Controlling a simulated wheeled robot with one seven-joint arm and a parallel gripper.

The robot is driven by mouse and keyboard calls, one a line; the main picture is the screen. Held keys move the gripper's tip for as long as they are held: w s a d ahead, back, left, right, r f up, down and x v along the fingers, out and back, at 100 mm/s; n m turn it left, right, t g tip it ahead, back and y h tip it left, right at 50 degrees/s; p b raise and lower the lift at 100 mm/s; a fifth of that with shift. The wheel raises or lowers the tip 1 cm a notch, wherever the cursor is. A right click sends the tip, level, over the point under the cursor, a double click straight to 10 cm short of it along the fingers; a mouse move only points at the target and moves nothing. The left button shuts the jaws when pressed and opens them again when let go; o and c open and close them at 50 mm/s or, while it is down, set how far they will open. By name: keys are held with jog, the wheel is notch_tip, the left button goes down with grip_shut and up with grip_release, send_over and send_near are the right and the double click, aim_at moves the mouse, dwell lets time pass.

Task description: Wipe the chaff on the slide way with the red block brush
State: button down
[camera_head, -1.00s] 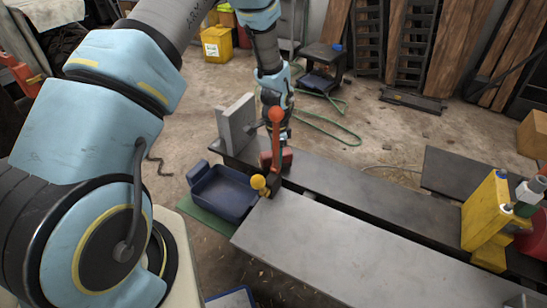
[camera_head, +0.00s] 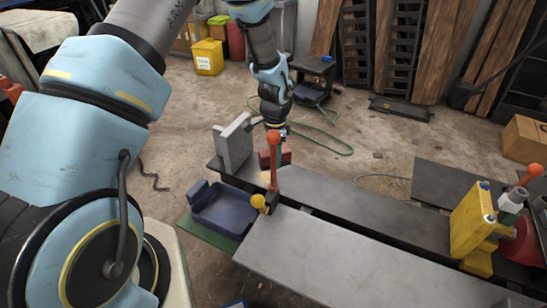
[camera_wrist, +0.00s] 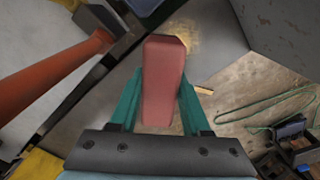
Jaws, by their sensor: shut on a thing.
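My gripper (camera_wrist: 158,100) is shut on the red block brush (camera_wrist: 162,72), which sits between its two teal fingers in the wrist view. The brush (camera_head: 286,158) also shows in the head view, partly hidden behind the orange-knobbed lever, by the slide way's left end. The slide way (camera_head: 350,207) is a long dark grey metal surface. Tan chaff (camera_wrist: 188,38) lies on the grey surface just beyond the brush in the wrist view. Brush and chaff overlap in that view, and I cannot tell whether they touch. My gripper (camera_head: 277,130) is mostly hidden in the head view.
An upright grey plate (camera_head: 233,145) stands at the slide way's left end. The orange-knobbed lever (camera_head: 274,165) and yellow knob (camera_head: 259,201) rise close by. A blue tray (camera_head: 222,211) sits left of them. A yellow wedge block (camera_head: 473,225) stands at the right.

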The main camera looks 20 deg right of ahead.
jog(key=shift+f, duration=0.15)
dwell(0.3)
jog(key=b, duration=0.3)
jog(key=shift+w+d+f, duration=0.15)
jog(key=shift+f, duration=0.2)
jog(key=shift+w+d+f+b, duration=0.1)
jog(key=shift+w+d+b, duration=0.1)
jog(key=shift+b, duration=1.3)
